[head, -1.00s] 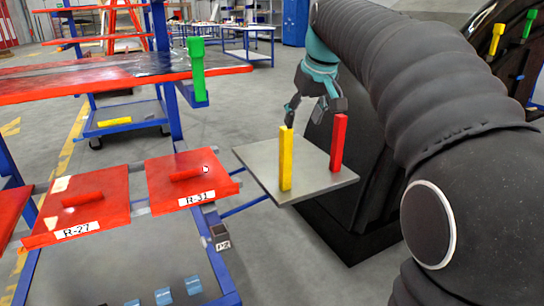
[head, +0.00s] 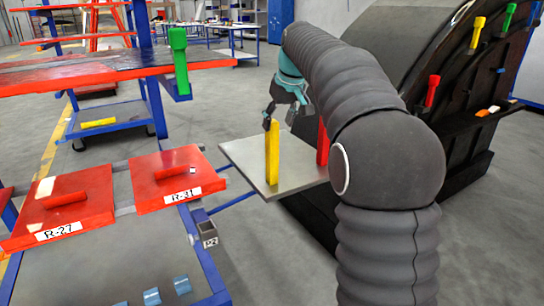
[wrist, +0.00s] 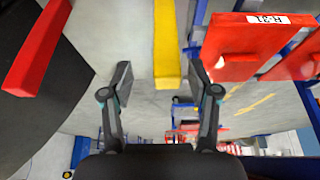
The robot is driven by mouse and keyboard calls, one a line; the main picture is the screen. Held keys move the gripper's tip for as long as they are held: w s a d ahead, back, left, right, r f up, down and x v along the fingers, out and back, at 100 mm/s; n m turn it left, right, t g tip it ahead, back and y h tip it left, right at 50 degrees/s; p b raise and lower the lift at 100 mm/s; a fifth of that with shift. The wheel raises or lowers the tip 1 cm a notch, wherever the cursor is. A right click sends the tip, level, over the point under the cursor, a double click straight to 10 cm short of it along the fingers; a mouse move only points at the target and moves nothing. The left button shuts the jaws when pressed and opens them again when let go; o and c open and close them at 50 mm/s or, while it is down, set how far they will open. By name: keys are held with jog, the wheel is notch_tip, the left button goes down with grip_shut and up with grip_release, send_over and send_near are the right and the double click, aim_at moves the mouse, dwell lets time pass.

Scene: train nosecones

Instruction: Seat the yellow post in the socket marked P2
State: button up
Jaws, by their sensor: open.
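The yellow post (head: 272,155) stands upright on a grey metal plate (head: 250,158). My gripper (head: 280,112) is open at the top of this post. In the wrist view, the yellow post (wrist: 167,45) reaches toward the gap between the open fingers (wrist: 162,82), with space on both sides and no clear contact. The socket marked P2 (head: 208,231) is a small grey box on the blue frame's right side, below and left of the plate. Its opening looks empty.
A red post (head: 322,145) stands on the same plate, partly behind my arm; it also shows in the wrist view (wrist: 38,45). Red panels R-31 (head: 150,192) and R-27 (head: 90,215) lie left. A green post (head: 179,60) stands at the shelf corner. The black nosecone (head: 400,45) holds several coloured posts.

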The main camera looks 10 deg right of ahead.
aim_at(272, 134)
jog(key=shift+a+b+x, duration=0.2)
jog(key=shift+x, duration=1.2)
jog(key=shift+a+b+x, duration=0.2)
jog(key=shift+x, duration=1.2)
jog(key=shift+s+r, duration=0.1)
jog(key=shift+r, duration=0.05)
grip_shut()
